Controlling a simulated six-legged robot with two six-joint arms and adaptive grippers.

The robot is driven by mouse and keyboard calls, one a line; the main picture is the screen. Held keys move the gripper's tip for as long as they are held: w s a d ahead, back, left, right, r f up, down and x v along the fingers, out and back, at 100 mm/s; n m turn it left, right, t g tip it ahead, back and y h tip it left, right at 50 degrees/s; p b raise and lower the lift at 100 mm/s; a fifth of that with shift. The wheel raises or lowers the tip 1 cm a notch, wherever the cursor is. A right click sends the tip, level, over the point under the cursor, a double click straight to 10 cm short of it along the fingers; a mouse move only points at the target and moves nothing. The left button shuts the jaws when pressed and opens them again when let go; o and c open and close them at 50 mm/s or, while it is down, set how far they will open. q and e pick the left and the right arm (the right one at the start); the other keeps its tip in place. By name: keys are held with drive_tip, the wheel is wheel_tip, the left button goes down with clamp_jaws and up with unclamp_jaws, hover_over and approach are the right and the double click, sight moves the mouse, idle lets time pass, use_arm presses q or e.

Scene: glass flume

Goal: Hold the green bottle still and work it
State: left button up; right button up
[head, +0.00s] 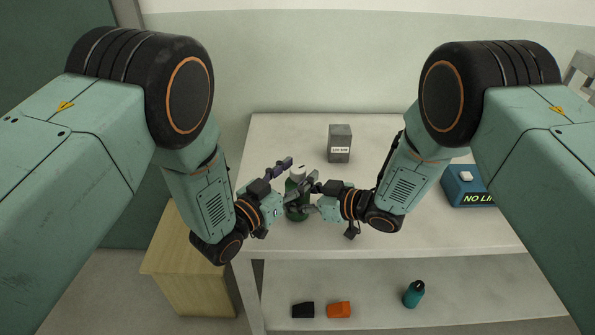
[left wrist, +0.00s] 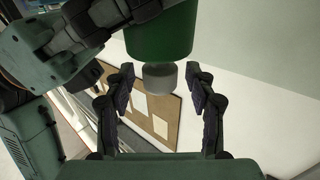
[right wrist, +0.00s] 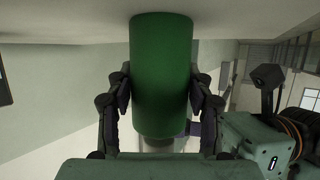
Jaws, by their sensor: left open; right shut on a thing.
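The green bottle (head: 296,208) stands upright on the white table, partly hidden by my grippers. Its pale grey cap (head: 297,172) shows on top. My right gripper (right wrist: 160,80) is shut on the bottle's green body (right wrist: 160,45), one finger on each side. My left gripper (left wrist: 160,75) is open at the top of the bottle. In the left wrist view, the grey cap (left wrist: 160,80) lies between its fingertips with a gap on both sides. The green body (left wrist: 160,35) fills the top of that view.
A grey labelled box (head: 340,142) stands behind the bottle. A blue box (head: 466,188) with a white top piece stands at right, partly behind my right arm. The lower shelf (head: 455,310) holds black and orange items and a teal bottle (head: 413,293). A wooden cabinet (head: 185,270) stands at left.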

use_arm(q)
drive_tip(key=v, duration=1.1)
drive_tip(key=shift+s, duration=0.25)
drive_tip(key=shift+a, duration=0.15)
